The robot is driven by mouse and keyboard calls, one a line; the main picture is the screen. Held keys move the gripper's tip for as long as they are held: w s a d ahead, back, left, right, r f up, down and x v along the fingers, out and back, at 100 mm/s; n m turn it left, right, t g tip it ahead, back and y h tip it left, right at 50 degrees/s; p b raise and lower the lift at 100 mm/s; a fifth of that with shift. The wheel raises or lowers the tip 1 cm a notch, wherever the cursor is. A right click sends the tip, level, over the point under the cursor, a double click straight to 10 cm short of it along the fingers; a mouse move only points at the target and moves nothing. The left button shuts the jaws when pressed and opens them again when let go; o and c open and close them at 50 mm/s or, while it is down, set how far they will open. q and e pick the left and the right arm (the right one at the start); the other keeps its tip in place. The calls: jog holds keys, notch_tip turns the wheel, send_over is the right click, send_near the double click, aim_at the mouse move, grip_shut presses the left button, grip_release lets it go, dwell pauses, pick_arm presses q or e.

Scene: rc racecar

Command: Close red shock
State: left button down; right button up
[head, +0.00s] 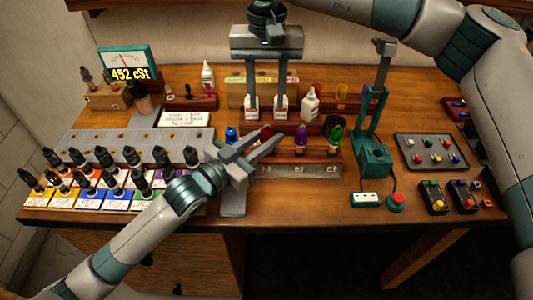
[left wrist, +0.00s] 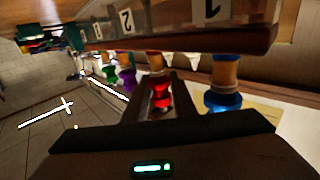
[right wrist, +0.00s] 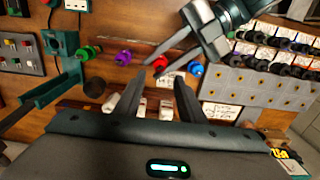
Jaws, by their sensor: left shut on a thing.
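The red shock (head: 266,132) stands in the wooden shock rack (head: 320,167), between the blue shock (head: 231,134) and the purple shock (head: 301,139). My left gripper (head: 268,145) has its fingers on either side of the red shock. In the left wrist view the red cap (left wrist: 161,98) sits between the two fingers, which are shut on it; the right wrist view shows the red top (right wrist: 160,65) too. My right gripper (head: 266,115) points down behind the rack, fingers apart, in front of the white bottles; nothing shows between its fingers (right wrist: 158,95).
A green shock (head: 335,137) stands at the rack's right. A green press (head: 374,155) stands right of it. Several dark-capped bottles (head: 103,155) fill the left side. A grey parts tray (head: 431,150) lies at the right.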

aim_at(266, 125)
jog(key=shift+f, duration=0.15)
jog(key=shift+f, duration=3.85)
grip_shut()
jog(key=shift+o, duration=0.3)
grip_release()
jog(key=shift+r, duration=2.25)
